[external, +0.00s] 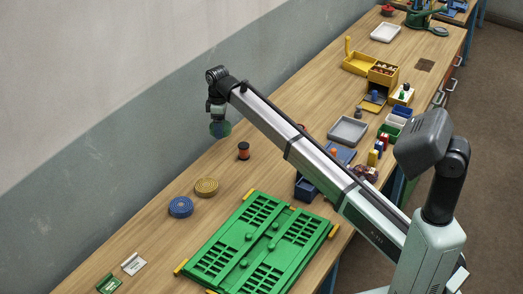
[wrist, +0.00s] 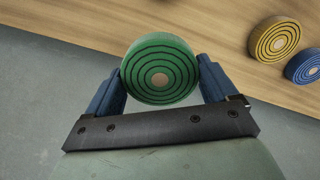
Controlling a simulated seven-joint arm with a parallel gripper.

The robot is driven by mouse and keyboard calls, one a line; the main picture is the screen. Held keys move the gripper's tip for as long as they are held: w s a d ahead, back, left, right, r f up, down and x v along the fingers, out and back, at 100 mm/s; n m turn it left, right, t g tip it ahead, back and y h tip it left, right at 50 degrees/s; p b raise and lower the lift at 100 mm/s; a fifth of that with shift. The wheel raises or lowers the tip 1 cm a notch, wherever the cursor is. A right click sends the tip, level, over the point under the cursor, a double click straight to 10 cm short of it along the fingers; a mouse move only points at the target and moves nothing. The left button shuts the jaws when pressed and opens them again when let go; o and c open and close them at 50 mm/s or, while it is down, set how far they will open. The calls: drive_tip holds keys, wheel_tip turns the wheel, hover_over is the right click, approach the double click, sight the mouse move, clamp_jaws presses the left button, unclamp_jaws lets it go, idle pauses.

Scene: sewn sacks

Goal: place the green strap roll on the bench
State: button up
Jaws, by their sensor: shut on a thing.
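The green strap roll (wrist: 160,72) is a round coil with dark rings and a pale centre. In the wrist view it sits between the two blue fingers of my gripper (wrist: 162,85), which is shut on it. In the external view the roll (external: 220,129) hangs under my gripper (external: 218,118) near the wall. It appears raised above the bench, though the exact height is hard to tell. The wooden bench (external: 150,228) runs diagonally through the view, with bare wood below and left of my gripper.
A yellow strap roll (external: 206,187) and a blue one (external: 181,207) lie on the bench near a dark orange spool (external: 243,151). A large green panel (external: 255,245) covers the near part. Trays and small boxes crowd the right side. The wall (external: 100,180) borders the bench's left edge.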

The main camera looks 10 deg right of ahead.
drive_tip(key=s+a+n, duration=0.1)
drive_tip(key=s+a, duration=0.6)
drive_tip(key=a, duration=0.3)
drive_tip(key=m, duration=0.1)
hover_over(161, 235)
drive_tip(key=shift+f, duration=5)
drive_tip(key=shift+f, duration=0.1)
drive_tip(key=o, duration=0.9)
